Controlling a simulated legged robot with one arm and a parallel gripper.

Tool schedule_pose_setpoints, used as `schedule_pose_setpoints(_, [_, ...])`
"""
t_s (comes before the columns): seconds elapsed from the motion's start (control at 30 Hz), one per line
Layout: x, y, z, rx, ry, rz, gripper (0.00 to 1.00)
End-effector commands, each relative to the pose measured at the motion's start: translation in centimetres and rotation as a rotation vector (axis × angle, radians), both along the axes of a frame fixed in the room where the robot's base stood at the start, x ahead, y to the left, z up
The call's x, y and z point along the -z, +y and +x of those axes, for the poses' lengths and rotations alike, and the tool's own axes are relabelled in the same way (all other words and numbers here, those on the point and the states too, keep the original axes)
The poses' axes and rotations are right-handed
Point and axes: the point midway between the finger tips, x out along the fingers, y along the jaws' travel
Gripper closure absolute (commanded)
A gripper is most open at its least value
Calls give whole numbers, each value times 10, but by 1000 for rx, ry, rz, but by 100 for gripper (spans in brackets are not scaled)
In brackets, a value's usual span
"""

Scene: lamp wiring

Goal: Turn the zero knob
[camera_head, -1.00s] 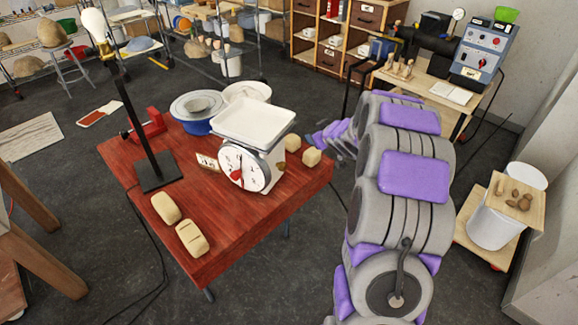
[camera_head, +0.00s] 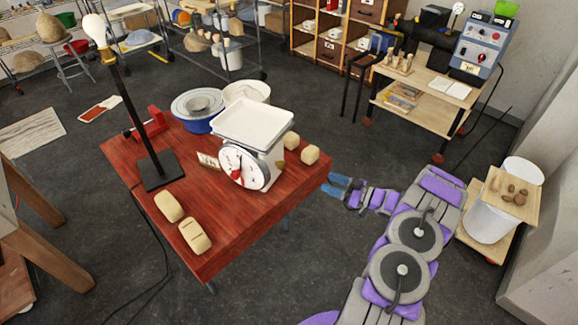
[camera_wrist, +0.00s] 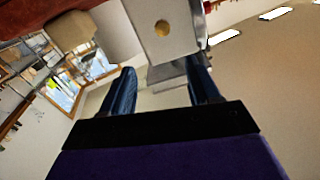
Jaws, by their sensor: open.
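The white kitchen scale (camera_head: 245,160) stands on the red table, with a flat white pan on top and a round dial with a red pointer facing front. In the wrist view, a small round brass knob (camera_wrist: 161,28) shows on the scale's pale side panel (camera_wrist: 150,45); I take it for the zero knob. My gripper (camera_head: 334,185) has blue fingers and is just off the table's right edge, to the right of the scale and apart from it. In the wrist view my gripper (camera_wrist: 160,65) is open and empty, with the knob beyond and between its fingertips.
One tan block (camera_head: 310,154) lies between the scale and the table's right edge. A white bucket (camera_head: 486,216) stands at right.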

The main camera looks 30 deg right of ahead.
Motion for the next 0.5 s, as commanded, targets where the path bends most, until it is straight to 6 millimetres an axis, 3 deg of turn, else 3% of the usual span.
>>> schedule_pose_setpoints(0.17, [1, 10, 7, -9, -3, 6, 39])
schedule_pose_setpoints(0.5, [3, 46, 58, -9, -1, 4, 39])
